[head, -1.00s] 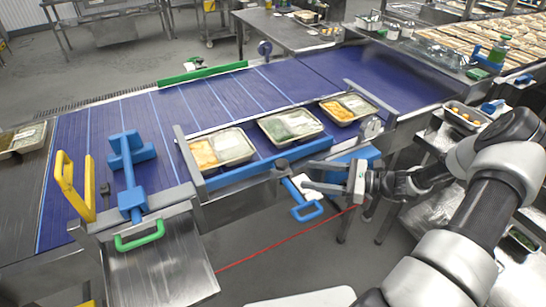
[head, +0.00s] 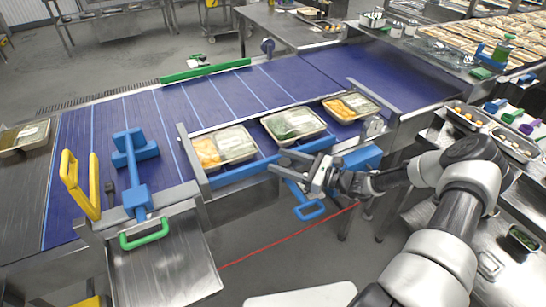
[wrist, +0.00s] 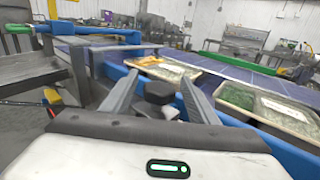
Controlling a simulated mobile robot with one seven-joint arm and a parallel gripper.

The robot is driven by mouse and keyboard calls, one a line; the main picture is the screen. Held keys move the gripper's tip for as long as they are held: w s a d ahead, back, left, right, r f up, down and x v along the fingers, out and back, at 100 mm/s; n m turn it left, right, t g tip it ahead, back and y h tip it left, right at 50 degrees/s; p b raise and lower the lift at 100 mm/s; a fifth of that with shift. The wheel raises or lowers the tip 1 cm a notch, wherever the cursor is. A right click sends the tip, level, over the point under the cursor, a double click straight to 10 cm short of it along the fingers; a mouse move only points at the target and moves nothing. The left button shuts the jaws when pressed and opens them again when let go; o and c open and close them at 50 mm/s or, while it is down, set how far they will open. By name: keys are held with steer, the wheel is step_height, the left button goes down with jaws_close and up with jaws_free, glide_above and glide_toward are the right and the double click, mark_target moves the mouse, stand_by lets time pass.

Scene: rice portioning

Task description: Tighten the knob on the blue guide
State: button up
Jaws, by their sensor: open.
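The blue guide (head: 233,173) is a long bar along the front edge of the conveyor. It also shows in the wrist view (wrist: 268,133), running behind my fingers. A dark knob (wrist: 158,93) appears between my two fingers in the wrist view, with space visible on both sides of it. In the head view the knob is hidden at my fingers. My gripper (head: 276,161) is open at the front side of the guide, its fingers pointing left. The fingers (wrist: 159,88) straddle the knob in the wrist view without visibly closing on it.
Several filled trays (head: 292,123) sit on the blue conveyor (head: 225,97) just behind the guide. A blue handle (head: 310,209) hangs below my gripper. A blue T-shaped piece (head: 135,165), a yellow handle (head: 80,185) and a green handle (head: 142,234) stand at the left.

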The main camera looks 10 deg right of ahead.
steer(key=shift+x, duration=1.8)
steer(key=c, duration=1)
steer(key=shift+c, duration=0.2)
